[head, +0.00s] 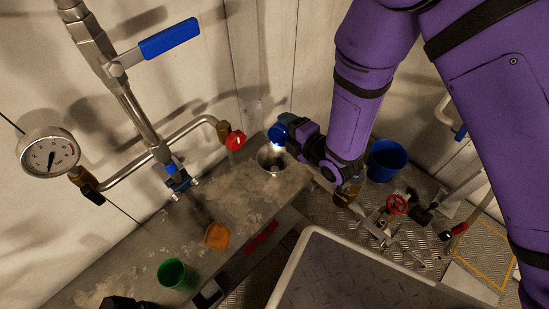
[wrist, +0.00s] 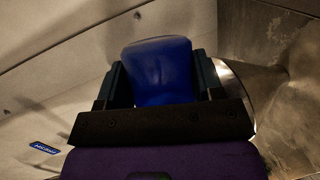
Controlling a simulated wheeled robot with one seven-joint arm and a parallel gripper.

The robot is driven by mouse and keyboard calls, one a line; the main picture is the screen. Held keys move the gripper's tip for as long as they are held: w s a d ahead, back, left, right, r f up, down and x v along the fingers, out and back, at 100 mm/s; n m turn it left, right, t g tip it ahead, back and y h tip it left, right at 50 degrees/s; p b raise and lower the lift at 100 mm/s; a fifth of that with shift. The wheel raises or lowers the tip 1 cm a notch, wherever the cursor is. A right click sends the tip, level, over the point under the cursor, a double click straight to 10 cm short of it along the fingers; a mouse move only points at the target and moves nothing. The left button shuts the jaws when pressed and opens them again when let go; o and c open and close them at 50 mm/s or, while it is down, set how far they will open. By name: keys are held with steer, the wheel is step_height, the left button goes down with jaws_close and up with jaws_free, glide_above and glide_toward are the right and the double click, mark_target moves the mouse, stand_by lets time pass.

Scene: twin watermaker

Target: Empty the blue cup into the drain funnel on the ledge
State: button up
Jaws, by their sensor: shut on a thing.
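The blue cup (head: 278,133) is at the end of my purple arm, at the back corner of the ledge (head: 245,187). My gripper (head: 290,131) is shut on it. In the wrist view the blue cup (wrist: 160,72) sits between the two dark fingers of my gripper (wrist: 160,85). The metal drain funnel (head: 271,160) is on the ledge just below the cup; its rim also shows at the right of the wrist view (wrist: 236,84). The cup appears tipped over the funnel. Its mouth and contents are hidden.
A green cup (head: 178,275) and an orange cup (head: 217,235) stand on the ledge. A blue bucket (head: 387,160) and red-handled valve (head: 397,204) are on the right. Pipes with a red knob (head: 236,140) and blue lever (head: 169,39) rise at the left, beside a gauge (head: 50,153).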

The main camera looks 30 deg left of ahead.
steer(key=shift+s+r+n+t+y+p, duration=0.2)
steer(key=shift+s+r+n+t+y, duration=0.15)
steer(key=shift+n, duration=0.4)
steer(key=shift+s+r+n+t+y+p, duration=0.2)
steer(key=shift+n+t, duration=0.25)
steer(key=shift+n, duration=0.3)
stand_by(1.2)
stand_by(0.9)
steer(key=shift+w+d+f+m+g+h, duration=0.15)
steer(key=shift+w+m+g+h, duration=0.1)
steer(key=shift+m, duration=0.25)
steer(key=shift+w+a+f+m+g+h, duration=0.15)
steer(key=shift+w+m+h, duration=0.1)
steer(key=shift+m, duration=0.25)
steer(key=shift+w+f+m+g, duration=0.15)
steer(key=shift+f+m+g, duration=0.15)
steer(key=shift+m, duration=0.3)
steer(key=shift+w+r+m, duration=0.3)
steer(key=shift+w+r, duration=0.1)
steer(key=shift+w, duration=0.05)
steer(key=shift+g+h, duration=0.25)
steer(key=shift+g, duration=0.05)
